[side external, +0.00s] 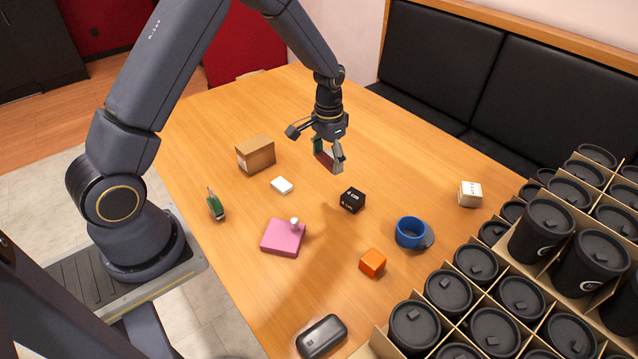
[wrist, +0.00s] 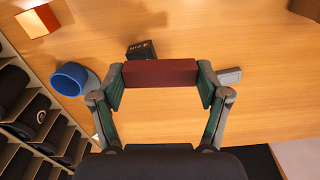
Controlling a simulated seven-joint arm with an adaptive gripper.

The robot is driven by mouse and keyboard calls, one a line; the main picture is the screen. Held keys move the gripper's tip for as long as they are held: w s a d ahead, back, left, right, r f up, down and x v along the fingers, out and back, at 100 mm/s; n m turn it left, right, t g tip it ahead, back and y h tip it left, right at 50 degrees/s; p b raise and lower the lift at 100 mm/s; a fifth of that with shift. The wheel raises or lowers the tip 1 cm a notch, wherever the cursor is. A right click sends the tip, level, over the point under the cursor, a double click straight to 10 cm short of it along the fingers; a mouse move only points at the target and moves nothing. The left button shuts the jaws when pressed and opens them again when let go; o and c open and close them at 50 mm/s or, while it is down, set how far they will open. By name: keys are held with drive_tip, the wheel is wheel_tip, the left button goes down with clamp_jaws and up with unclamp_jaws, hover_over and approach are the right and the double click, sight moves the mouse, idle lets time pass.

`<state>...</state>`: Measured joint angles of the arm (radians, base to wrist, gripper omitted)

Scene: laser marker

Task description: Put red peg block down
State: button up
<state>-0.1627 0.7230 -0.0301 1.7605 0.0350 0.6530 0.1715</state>
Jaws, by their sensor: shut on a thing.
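A dark red block (side external: 324,157) is held between the fingers of my gripper (side external: 327,157), above the wooden table. In the wrist view the red block (wrist: 160,73) spans the gap between the two fingertips of my gripper (wrist: 160,76), with a fingertip pressed to each end. In the side view the fingers partly cover the block, and it hangs over the table behind the small black box. I cannot see a peg on it.
Below are a black box (side external: 352,200), white box (side external: 282,186), brown carton (side external: 256,154), pink block with white knob (side external: 283,238), orange cube (side external: 372,262) and blue mug (side external: 411,232). Crates of black cups (side external: 480,300) fill the right. The table's far part (side external: 250,105) is clear.

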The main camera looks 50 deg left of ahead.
drive_tip(key=w+a+f, duration=0.2)
drive_tip(key=a, duration=0.1)
hover_over(351, 176)
drive_tip(key=shift+n, duration=0.3)
drive_tip(key=f, duration=0.8)
drive_tip(key=shift+s+d+f, duration=0.1)
drive_tip(key=shift+s+f, duration=0.05)
drive_tip(key=shift+s, duration=0.15)
drive_tip(key=shift+w+f, duration=0.35)
drive_tip(key=shift+f, duration=1.55)
drive_tip(key=shift+f, duration=0.15)
drive_tip(key=o, duration=1)
drive_tip(key=shift+c, duration=0.2)
